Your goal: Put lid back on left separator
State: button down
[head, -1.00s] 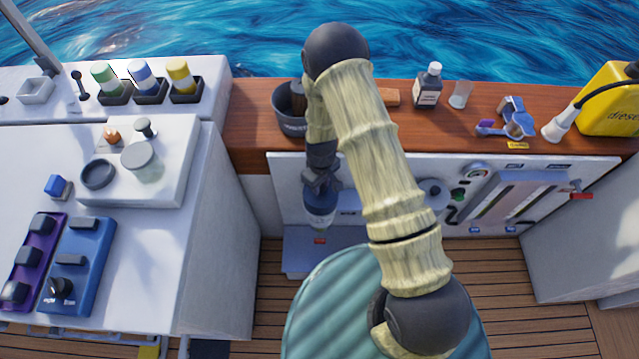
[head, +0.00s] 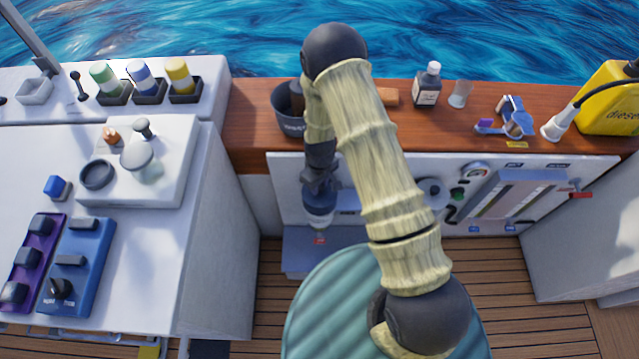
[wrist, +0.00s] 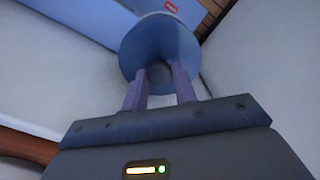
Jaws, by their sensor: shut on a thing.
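My gripper (wrist: 161,82) is shut on the lid (wrist: 160,48), a round blue-grey disc with a darker centre. In the head view my gripper (head: 319,184) points down in front of the white panel, with the lid (head: 319,213) just under it. A pale, cup-like part of the left separator (head: 320,229) shows directly below the lid. The wrist view shows a pale rounded edge (wrist: 156,12) past the lid. I cannot tell whether the lid is fully seated or slightly above the separator. A second round grey fitting (head: 433,190) on the panel is partly behind my arm.
A blue-grey ledge (head: 298,252) with a red label lies below the separator. The white panel (head: 289,190) stands close behind. The wooden shelf (head: 250,125) above holds a dark cup (head: 288,112), bottle (head: 427,88) and yellow diesel can (head: 606,105). A white console (head: 215,250) stands left.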

jog(key=shift+f+b, duration=0.3)
jog(key=shift+f, duration=0.15)
dwell(0.8)
dwell(0.3)
jog(key=c, duration=1)
grip_release()
jog(key=shift+c, duration=0.2)
notch_tip(320, 180, up, 18)
jog(key=shift+f, duration=0.25)
